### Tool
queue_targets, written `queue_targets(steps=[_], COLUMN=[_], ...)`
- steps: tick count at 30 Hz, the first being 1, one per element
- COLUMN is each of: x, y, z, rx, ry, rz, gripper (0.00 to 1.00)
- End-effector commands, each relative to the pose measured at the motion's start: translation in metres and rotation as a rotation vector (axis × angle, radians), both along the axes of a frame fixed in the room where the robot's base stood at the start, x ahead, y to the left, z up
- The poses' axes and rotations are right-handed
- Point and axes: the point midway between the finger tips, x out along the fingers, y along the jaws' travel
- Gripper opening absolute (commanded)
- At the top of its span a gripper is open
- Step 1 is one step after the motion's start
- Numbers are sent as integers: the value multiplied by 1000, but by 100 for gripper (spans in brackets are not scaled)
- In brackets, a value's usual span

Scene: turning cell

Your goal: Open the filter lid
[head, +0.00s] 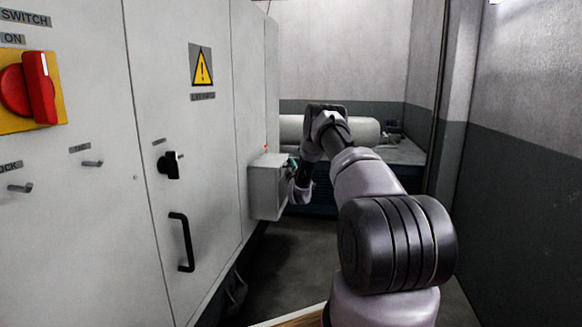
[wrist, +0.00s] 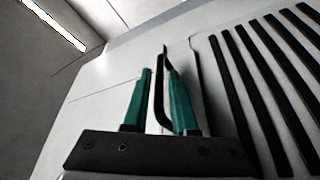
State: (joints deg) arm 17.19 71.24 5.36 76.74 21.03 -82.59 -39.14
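A light grey box (head: 267,187) juts from the far end of the cabinet row in the head view; I take it to be the filter housing. In the wrist view its pale face, likely the lid (wrist: 100,87), has a slim black handle (wrist: 158,95). My gripper (wrist: 157,68) has its two teal fingers apart, one on each side of the handle. A narrow gap shows by the left finger; the handle lies close to the right finger, and contact there is unclear. In the head view my gripper (head: 292,165) is at the box's right side, partly hidden by my arm.
Dark vent slots (wrist: 262,85) lie right of the handle. The cabinet doors (head: 190,130) at left carry a black handle (head: 182,242) and a red switch (head: 28,90). A pale cylinder (head: 365,131) lies behind my arm. Floor (head: 290,255) is clear below the box.

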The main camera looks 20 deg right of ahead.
Motion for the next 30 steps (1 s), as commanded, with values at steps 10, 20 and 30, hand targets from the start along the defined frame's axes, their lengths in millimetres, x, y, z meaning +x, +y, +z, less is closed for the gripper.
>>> queue_targets(steps=[10, 20, 30], x=[0, 0, -1], y=[0, 0, 0], z=[0, 0, 0], rx=[0, 0, 0], ry=[0, 0, 0], rz=[0, 0, 0], gripper=[0, 0, 0])
